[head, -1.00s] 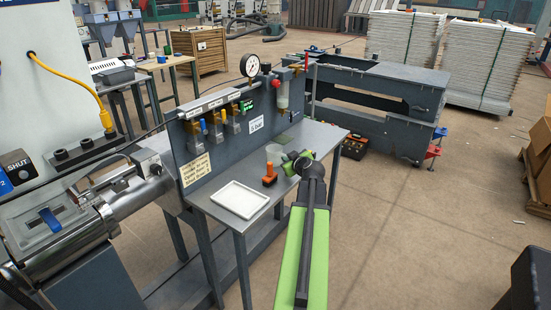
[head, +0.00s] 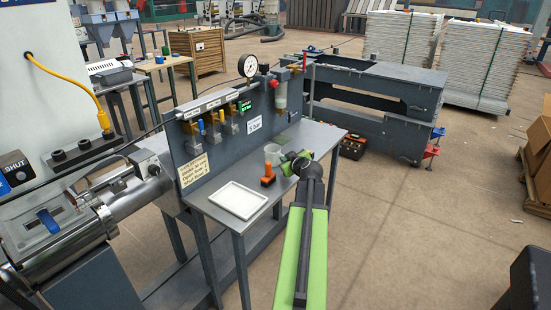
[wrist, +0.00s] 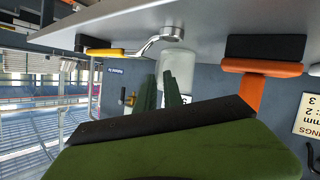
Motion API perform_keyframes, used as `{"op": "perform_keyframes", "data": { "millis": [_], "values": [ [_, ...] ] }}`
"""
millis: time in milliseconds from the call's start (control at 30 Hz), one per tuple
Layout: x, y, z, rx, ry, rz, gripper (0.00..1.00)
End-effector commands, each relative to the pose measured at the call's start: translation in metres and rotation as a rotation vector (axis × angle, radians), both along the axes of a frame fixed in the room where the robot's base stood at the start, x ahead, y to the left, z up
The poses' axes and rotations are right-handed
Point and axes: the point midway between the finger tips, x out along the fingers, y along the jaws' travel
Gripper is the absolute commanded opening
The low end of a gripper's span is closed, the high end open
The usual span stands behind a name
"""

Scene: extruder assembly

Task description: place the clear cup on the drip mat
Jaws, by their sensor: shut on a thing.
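The clear cup (head: 273,153) is a pale translucent tumbler at the table's back edge area, beside the upright panel. It also shows in the wrist view (wrist: 178,66), which is upside down, with its base close to the table top; I cannot tell whether it touches. My gripper (head: 285,160) has green fingers, which also show in the wrist view (wrist: 162,84); they are shut on the cup from its right side. My wrist partly hides the area right of the cup.
An orange-handled tool with a black base (head: 267,181) stands close in front of the cup. A white tray (head: 238,200) lies at the table's near left. The panel (head: 193,173) with valves and a gauge rises along the table's left side. The right rear table top (head: 318,135) is clear.

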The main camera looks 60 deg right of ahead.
Motion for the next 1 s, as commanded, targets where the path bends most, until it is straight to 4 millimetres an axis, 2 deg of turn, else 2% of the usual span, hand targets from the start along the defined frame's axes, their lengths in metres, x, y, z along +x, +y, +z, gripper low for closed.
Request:
{"op": "perform_keyframes", "data": {
  "millis": [633, 767, 967, 1000],
  "values": [
    [0.001, 0.0, 0.003, -0.001, 0.003, 0.002, 0.0],
    [0.001, 0.001, 0.015, -0.001, 0.001, 0.002, 0.0],
    [0.001, 0.001, 0.048, 0.0, 0.001, 0.001, 0.0],
    [-0.004, 0.001, 0.053, -0.001, 0.001, 0.0, 0.0]
  ]
}}
